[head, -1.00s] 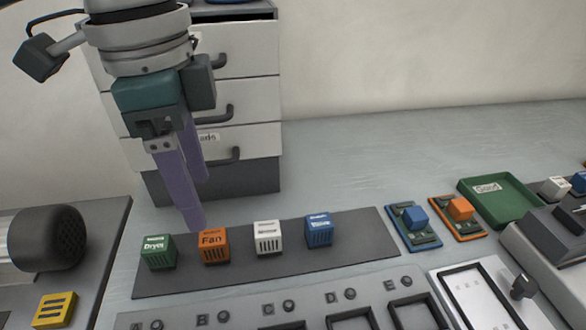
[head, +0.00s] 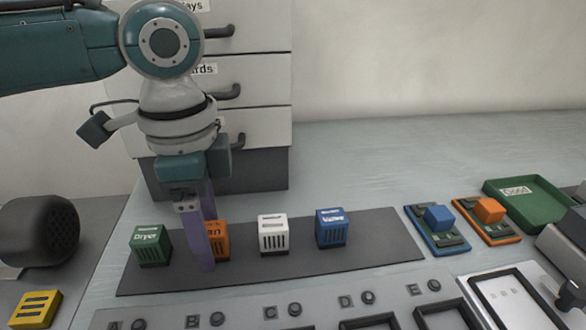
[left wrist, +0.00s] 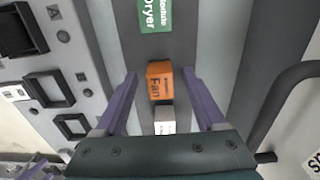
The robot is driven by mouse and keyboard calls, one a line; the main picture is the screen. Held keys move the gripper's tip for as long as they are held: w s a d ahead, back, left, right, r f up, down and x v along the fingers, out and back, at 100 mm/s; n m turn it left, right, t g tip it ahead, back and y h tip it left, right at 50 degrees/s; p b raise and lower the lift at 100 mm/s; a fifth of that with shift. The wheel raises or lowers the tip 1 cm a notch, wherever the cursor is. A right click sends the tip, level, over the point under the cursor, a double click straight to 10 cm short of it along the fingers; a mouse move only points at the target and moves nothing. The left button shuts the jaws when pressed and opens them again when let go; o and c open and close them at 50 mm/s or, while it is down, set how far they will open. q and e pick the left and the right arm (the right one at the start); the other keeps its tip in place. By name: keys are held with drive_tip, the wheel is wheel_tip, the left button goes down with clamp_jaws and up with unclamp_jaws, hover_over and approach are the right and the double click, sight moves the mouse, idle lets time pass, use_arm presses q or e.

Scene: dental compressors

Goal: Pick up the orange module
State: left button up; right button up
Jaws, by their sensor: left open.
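The orange module (head: 220,240), labelled "Fan", stands on the dark grey mat (head: 385,252) between the green "Dryer" module (head: 151,246) and the white module (head: 273,235). In the head view my left gripper (head: 204,262) hides part of it. In the left wrist view the orange module (left wrist: 160,82) lies between the two purple fingers of my left gripper (left wrist: 160,85), with a gap on each side. The gripper is open and empty.
A blue module (head: 332,228) stands right of the white one. Blue and orange boards (head: 487,222) and a green tray (head: 535,205) lie further right. A panel with square slots (head: 300,312) runs along the front. A drawer cabinet (head: 255,120) stands behind.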

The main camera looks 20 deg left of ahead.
use_arm(q)
drive_tip(key=shift+f, duration=0.25)
clamp_jaws()
idle(0.4)
